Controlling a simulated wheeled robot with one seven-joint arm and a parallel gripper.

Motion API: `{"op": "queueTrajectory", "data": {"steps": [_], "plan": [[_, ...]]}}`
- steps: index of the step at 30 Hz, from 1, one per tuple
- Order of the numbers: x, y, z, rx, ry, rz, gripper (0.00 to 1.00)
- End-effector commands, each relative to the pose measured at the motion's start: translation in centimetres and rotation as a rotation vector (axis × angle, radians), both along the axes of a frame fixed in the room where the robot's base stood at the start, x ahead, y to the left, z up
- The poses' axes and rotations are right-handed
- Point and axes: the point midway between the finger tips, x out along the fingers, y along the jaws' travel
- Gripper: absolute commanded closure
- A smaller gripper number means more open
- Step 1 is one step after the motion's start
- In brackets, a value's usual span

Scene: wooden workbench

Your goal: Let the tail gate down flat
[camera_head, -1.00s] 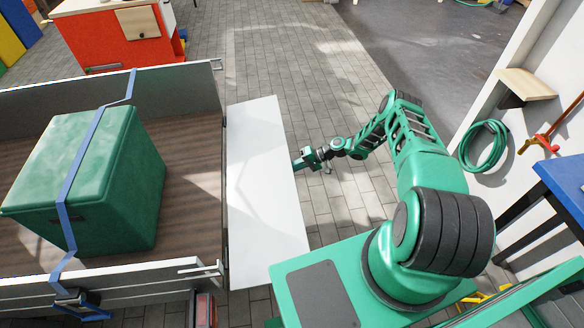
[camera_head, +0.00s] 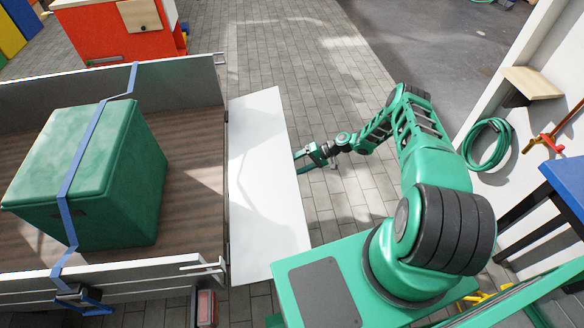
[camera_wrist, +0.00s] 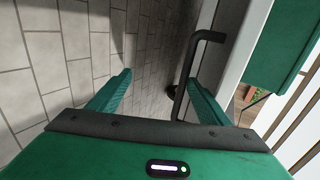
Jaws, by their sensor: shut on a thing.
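The tail gate (camera_head: 262,190) is a white panel at the trailer's right end in the head view. It is folded outward from the bed's end and looks close to level; its exact angle is hard to tell. My gripper (camera_head: 298,156) is at the gate's outer edge. The handle is hidden in the head view. The gate's edge (camera_wrist: 228,50) shows right of the handle.
A green box (camera_head: 90,180) stands on the trailer bed (camera_head: 190,205) under a blue strap (camera_head: 80,170). An orange cabinet (camera_head: 95,35) is behind the trailer. A blue-topped table (camera_head: 565,185) and a wall with a green hose (camera_head: 487,145) are at right. Paved floor is clear beyond the gate.

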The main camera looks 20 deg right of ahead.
Motion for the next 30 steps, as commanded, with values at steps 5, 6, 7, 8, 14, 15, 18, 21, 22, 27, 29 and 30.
{"op": "queueTrajectory", "data": {"steps": [5,6,7,8,14,15,18,21,22,27,29,30], "plan": [[-1.2,-6.0,2.5,-0.022,-0.010,-0.023,0.28],[-1.4,-6.8,3.2,-0.016,-0.015,-0.026,0.54],[-1.6,-7.2,3.7,-0.014,-0.018,-0.026,0.71],[-1.8,-7.5,4.2,-0.009,-0.020,-0.024,0.71],[-2.4,-8.0,6.1,0.008,-0.029,-0.009,0.71],[-2.5,-8.1,6.3,0.010,-0.030,-0.007,0.71],[-2.6,-8.2,6.6,0.014,-0.032,-0.004,0.71],[-2.7,-8.2,6.7,0.015,-0.031,-0.004,0.71],[-2.7,-8.2,6.7,0.016,-0.032,-0.003,0.71],[-2.7,-8.2,6.7,0.016,-0.031,-0.004,0.71],[-2.7,-8.2,6.7,0.017,-0.032,-0.004,0.71],[-2.7,-8.2,6.7,0.017,-0.032,-0.004,0.71]]}}
